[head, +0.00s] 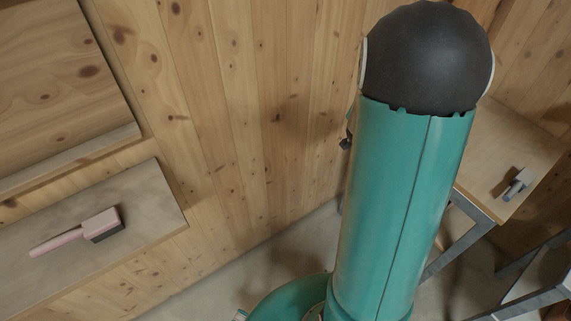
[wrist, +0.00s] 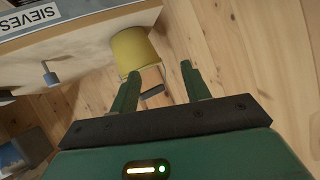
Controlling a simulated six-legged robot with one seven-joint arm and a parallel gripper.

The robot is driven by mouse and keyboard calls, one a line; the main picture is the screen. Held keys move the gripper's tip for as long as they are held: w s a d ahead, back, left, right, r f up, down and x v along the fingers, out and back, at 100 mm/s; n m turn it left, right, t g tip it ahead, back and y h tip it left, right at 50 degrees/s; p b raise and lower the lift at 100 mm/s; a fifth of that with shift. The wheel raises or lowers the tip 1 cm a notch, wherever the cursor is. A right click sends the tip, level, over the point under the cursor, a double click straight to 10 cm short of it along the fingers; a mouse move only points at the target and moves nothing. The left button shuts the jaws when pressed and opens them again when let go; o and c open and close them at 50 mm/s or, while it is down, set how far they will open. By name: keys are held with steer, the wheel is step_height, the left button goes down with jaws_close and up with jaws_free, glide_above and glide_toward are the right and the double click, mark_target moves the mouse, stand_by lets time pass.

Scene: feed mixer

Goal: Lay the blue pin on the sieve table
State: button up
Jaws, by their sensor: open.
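A small blue pin (wrist: 50,78) with a thinner grey-blue stem shows at the left of the wrist view. It appears to rest on a pale table top (wrist: 85,60), beside a sign reading SIEVES (wrist: 28,18). My gripper (wrist: 161,71) is open, its two green fingers apart with nothing held between them. The pin is left of the fingers and apart from them. In the head view my gripper is not visible. A pale wooden table (head: 490,135) stands at the right there, with a small grey object (head: 518,184) on it that I cannot identify surely.
A yellow container (wrist: 133,50) is just beyond my left finger in the wrist view. A dark-ended object (wrist: 153,91) shows between the fingers, farther off. A wooden shelf (head: 150,205) with a pink-handled brush (head: 80,230) is at left. Metal-framed furniture (head: 540,290) stands lower right.

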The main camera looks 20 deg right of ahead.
steer(key=s+a+r+n+y, duration=0.1)
steer(key=a+r+n+y, duration=0.3)
steer(key=a, duration=0.8)
steer(key=s+a+r+n+y, duration=0.1)
steer(key=a+r+n+y, duration=0.2)
steer(key=a+r, duration=0.55)
steer(key=s+a+r+n+g+y, duration=0.1)
steer(key=s+a+n, duration=0.4)
steer(key=s+a, duration=1)
steer(key=shift+s+a+r+g+y, duration=0.15)
steer(key=shift+s+r+g+y, duration=0.15)
steer(key=shift+s+g+y, duration=0.35)
steer(key=shift+w+g, duration=0.15)
steer(key=shift+g, duration=0.1)
steer(key=shift+c, duration=1.2)
steer(key=shift+d, duration=0.2)
